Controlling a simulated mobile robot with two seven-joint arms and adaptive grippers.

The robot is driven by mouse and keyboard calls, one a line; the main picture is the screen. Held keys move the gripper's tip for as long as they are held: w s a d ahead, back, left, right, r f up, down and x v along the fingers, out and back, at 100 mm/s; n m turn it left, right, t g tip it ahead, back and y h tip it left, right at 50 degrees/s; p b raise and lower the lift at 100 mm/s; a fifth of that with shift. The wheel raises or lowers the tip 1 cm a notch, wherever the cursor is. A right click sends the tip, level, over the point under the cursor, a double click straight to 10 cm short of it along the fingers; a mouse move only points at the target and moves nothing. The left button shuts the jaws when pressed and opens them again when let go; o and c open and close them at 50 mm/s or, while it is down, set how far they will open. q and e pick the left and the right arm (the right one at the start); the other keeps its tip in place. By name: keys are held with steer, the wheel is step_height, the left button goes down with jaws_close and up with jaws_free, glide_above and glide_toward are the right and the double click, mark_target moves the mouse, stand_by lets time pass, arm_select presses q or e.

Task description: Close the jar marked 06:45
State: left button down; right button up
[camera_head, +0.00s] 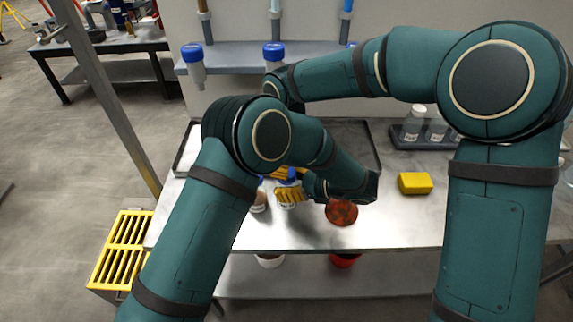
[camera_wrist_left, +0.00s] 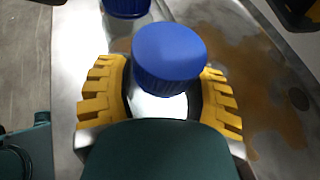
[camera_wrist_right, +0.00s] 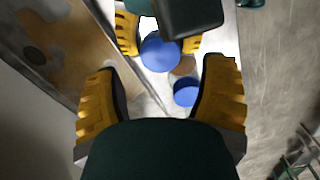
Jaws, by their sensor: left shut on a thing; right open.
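My left gripper (camera_wrist_left: 165,68) is shut on a whitish jar (camera_wrist_left: 160,106) at the bench; it also shows in the head view (camera_head: 289,185). A blue lid (camera_wrist_left: 169,52) is at the top of this jar, between the yellow fingers; I cannot tell whether it is seated. A second blue-lidded jar (camera_head: 258,202) stands close beside it on the left. Its lid also shows in the right wrist view (camera_wrist_right: 186,92). My right gripper (camera_wrist_right: 165,68) is open and empty, its fingers towards the held jar. The time markings are unreadable.
A dark rack (camera_head: 405,142) with white jars stands back right. A stained tray (camera_head: 350,132) lies behind my arms. Blue-capped vessels (camera_head: 194,62) hang at the back.

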steer(key=shift+o, duration=0.3)
steer(key=shift+r+n, duration=1.6)
steer(key=shift+r, duration=0.2)
steer(key=shift+f, duration=4.05)
steer(key=shift+c, duration=0.2)
steer(key=c, duration=1.2)
steer(key=shift+m, duration=1.7)
steer(key=shift+c, duration=0.2)
